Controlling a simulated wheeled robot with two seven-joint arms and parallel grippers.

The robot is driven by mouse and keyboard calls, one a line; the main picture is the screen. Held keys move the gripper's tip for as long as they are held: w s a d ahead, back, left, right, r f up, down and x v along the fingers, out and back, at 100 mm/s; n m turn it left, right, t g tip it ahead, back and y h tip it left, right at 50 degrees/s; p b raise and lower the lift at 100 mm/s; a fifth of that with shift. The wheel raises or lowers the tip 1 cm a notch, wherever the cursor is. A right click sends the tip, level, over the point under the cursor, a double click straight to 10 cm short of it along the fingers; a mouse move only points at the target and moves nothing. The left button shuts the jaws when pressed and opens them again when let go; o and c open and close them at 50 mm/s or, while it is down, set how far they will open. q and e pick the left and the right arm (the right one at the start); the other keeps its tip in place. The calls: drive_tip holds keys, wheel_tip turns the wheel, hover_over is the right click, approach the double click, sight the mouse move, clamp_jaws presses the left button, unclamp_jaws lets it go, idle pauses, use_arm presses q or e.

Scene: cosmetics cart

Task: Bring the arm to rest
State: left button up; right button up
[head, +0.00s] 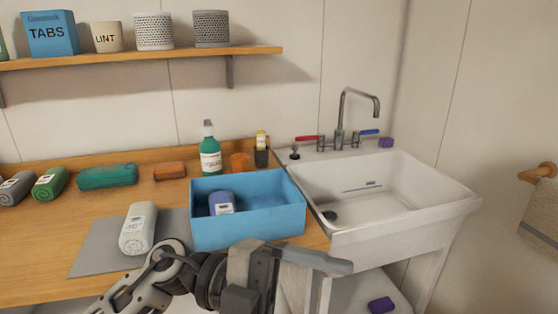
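My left arm comes in from the lower left, in front of the counter's front edge. Its gripper (325,266) points right, below the front of the blue bin and the sink's left corner. One grey finger shows clearly; the other is not clearly made out, so I cannot tell whether it is open or shut. I see nothing held in it. My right gripper is not in view.
The blue bin (250,229) holds a purple bottle (221,203). A white rolled towel (139,229) lies on a grey mat (97,258). Bottles and towels line the counter's back. The white sink (440,190) is right; a purple block (381,305) lies below it.

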use_arm(q)
drive_tip(key=w+a+f+n+t+y, duration=0.2)
drive_tip(key=w+a+f+n+t, duration=0.25)
drive_tip(key=n+t, duration=0.75)
drive_tip(key=w+a+f+n+t+y, duration=0.2)
drive_tip(key=w+a+f+n+t, duration=0.3)
drive_tip(key=n+t, duration=0.75)
drive_tip(key=s+a+f+n+g+y, duration=0.2)
drive_tip(key=s+a+f+y, duration=0.1)
drive_tip(key=f, duration=0.5)
drive_tip(key=s+a+f+n+g+y, duration=0.3)
drive_tip(key=s+f+y, duration=0.1)
drive_tip(key=f, duration=0.4)
drive_tip(key=s+a+f+n+g+y, duration=0.3)
drive_tip(key=s+f, duration=0.2)
drive_tip(key=f, duration=0.3)
drive_tip(key=shift+a+f, duration=0.15)
drive_tip(key=shift+a, duration=0.25)
